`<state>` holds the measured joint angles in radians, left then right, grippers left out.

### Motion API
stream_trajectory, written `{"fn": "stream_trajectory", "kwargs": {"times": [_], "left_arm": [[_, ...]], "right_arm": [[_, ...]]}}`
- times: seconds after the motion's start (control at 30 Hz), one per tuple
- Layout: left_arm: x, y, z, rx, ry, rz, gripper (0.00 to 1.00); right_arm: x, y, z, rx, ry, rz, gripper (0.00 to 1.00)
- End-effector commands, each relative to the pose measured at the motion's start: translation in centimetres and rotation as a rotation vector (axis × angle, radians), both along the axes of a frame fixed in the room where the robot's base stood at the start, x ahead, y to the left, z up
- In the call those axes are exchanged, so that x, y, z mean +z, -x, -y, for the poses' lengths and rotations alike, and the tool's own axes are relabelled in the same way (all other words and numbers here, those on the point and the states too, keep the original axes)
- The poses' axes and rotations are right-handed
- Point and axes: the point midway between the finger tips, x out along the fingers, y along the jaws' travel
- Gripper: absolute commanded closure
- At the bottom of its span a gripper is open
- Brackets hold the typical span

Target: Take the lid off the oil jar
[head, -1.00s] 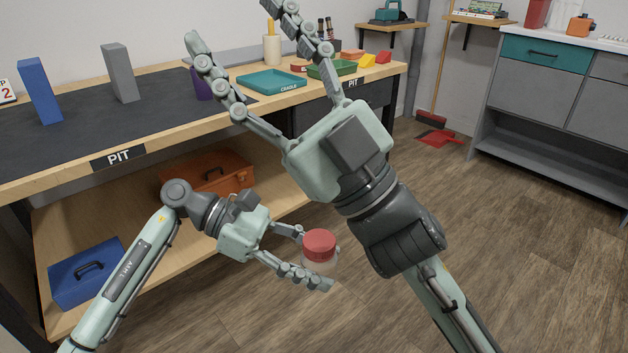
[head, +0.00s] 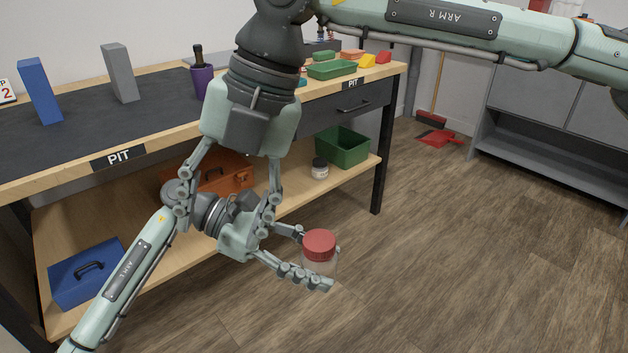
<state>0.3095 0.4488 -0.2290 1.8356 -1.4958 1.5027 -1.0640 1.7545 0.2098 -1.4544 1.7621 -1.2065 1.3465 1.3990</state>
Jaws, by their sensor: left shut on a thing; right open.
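The oil jar (head: 316,268) is a clear jar with a red lid (head: 319,243) on top, upright and held in front of the bench over the floor. My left gripper (head: 323,263) is shut on the jar's body, with its fingers on either side below the lid. My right gripper (head: 224,225) is open and empty, pointing down. Its fingers hang to the left of the jar, in front of my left gripper's wrist in the picture, apart from the lid.
The bench (head: 60,183) carries a blue block (head: 40,90), a grey block (head: 121,73), a purple cup (head: 202,82) and a green tray (head: 332,69). Its lower shelf holds a blue toolbox (head: 88,275), an orange toolbox (head: 235,175), a small jar (head: 320,169) and a green bin (head: 343,147).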

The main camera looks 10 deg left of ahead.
Motion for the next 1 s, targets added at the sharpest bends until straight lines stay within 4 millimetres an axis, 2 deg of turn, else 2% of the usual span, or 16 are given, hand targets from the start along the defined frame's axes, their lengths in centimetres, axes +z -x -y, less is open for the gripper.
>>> {"fn": "stream_trajectory", "kwargs": {"times": [0.03, 0.1, 0.2, 0.23, 0.33, 0.47, 0.57, 0.8, 1.0], "left_arm": [[0.0, 0.0, 0.0, 0.000, 0.001, 0.001, 1.00], [0.0, 0.0, 0.0, 0.000, 0.001, 0.001, 1.00], [0.0, 0.0, 0.0, 0.000, 0.001, 0.001, 1.00], [0.0, 0.0, 0.0, 0.000, 0.001, 0.001, 1.00], [0.0, 0.0, 0.0, 0.000, 0.001, 0.001, 1.00], [0.1, 0.0, 0.0, 0.000, 0.001, 0.001, 1.00], [0.0, 0.0, 0.0, 0.000, 0.001, 0.001, 1.00], [0.1, 0.0, 0.0, 0.000, 0.001, 0.001, 1.00], [0.1, 0.0, 0.0, 0.000, 0.001, 0.001, 1.00]], "right_arm": [[0.6, -1.9, 1.3, -0.046, 0.067, 0.065, 0.42], [1.3, -4.2, 3.2, -0.111, 0.150, 0.137, 0.42], [2.5, -6.6, 5.4, -0.188, 0.238, 0.220, 0.42], [1.8, -6.9, 6.2, -0.241, 0.265, 0.189, 0.42], [0.7, -7.6, 8.1, -0.378, 0.330, 0.118, 0.42], [0.0, -7.9, 9.2, -0.464, 0.371, 0.080, 0.42], [-0.9, -7.9, 9.4, -0.479, 0.380, 0.071, 0.42], [-4.6, -7.8, 9.4, -0.477, 0.379, 0.068, 0.42], [-7.1, -7.8, 9.4, -0.476, 0.377, 0.070, 0.42]]}}
